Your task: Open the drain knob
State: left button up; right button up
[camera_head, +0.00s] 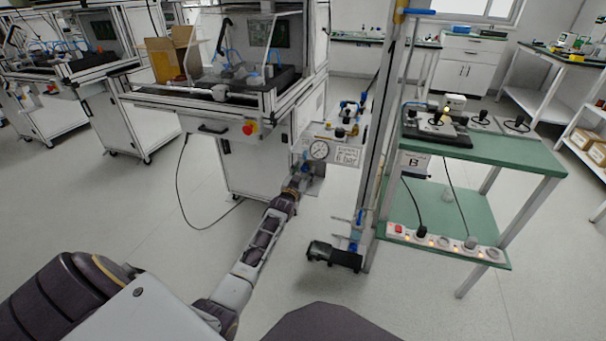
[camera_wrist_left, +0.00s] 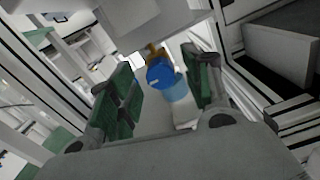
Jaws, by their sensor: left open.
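A blue round knob (camera_wrist_left: 160,75) with a lighter blue part beside it shows between the fingers in the left wrist view; I take it for the drain knob. A small brass-coloured piece (camera_wrist_left: 153,50) sits just above it. My left gripper (camera_wrist_left: 163,88) is open, with one green-padded finger on each side of the knob and visible gaps to it. The knob is hidden there.
A white machine cabinet (camera_head: 255,160) stands directly left of the gripper. A metal post and a green-topped table (camera_head: 500,150) stand to the right. The floor (camera_head: 140,215) left of the arm is largely clear.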

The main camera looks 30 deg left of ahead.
pick_arm(q)
jog(key=c, duration=1)
jog(key=shift+c, duration=0.2)
